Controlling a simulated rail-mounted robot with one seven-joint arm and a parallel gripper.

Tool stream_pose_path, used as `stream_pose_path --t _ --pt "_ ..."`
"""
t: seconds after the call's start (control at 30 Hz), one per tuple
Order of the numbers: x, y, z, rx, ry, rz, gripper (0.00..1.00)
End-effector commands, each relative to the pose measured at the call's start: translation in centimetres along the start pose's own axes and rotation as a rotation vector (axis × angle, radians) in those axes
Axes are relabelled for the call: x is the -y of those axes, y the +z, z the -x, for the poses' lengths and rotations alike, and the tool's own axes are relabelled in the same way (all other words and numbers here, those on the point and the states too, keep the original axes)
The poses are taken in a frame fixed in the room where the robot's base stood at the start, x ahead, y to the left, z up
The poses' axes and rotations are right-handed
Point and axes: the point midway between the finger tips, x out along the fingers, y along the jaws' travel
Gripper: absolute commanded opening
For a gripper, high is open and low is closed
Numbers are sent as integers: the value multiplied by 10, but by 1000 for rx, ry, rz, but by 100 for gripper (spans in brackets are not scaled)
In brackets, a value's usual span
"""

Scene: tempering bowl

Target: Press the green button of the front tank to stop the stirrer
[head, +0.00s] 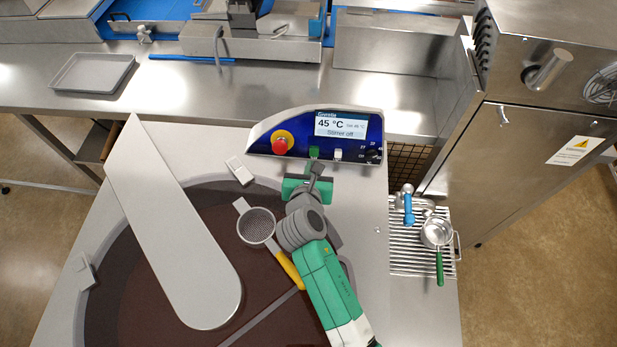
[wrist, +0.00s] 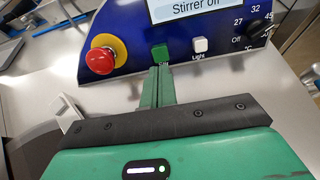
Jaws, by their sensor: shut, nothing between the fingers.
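The front tank (head: 130,295) holds dark brown chocolate and fills the lower left of the head view. Its blue control panel (head: 290,140) stands at the tank's back edge. The panel display (head: 340,125) reads 45 °C and "Stirrer off". The green button (wrist: 160,52) sits below the display, between the red knob and the white Light button; it also shows in the head view (head: 314,152). My gripper (wrist: 161,72) is shut and empty, its fingertips at or just in front of the green button. I cannot tell whether they touch it.
A red emergency knob (wrist: 100,60) on yellow is left of the button, the white Light button (wrist: 200,45) right. A long grey plate (head: 175,230) and a strainer (head: 257,226) lie over the tank.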

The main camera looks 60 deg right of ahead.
Motion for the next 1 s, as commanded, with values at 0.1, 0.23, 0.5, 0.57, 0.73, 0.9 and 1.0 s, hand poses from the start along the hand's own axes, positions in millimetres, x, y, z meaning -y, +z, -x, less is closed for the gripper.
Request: stream_pose_path --t 0.1,0.23,0.5,0.57,0.73,0.9,1.0 --pt "0 -4 29 -1 2 1 0" --pt "0 -4 54 -2 1 1 0" --pt "0 -3 78 0 0 1 0" --pt "0 -3 78 -1 0 1 0" --pt "0 -3 78 -1 0 1 0" --pt "0 -3 78 -1 0 1 0" --pt "0 -3 78 -1 0 1 0"
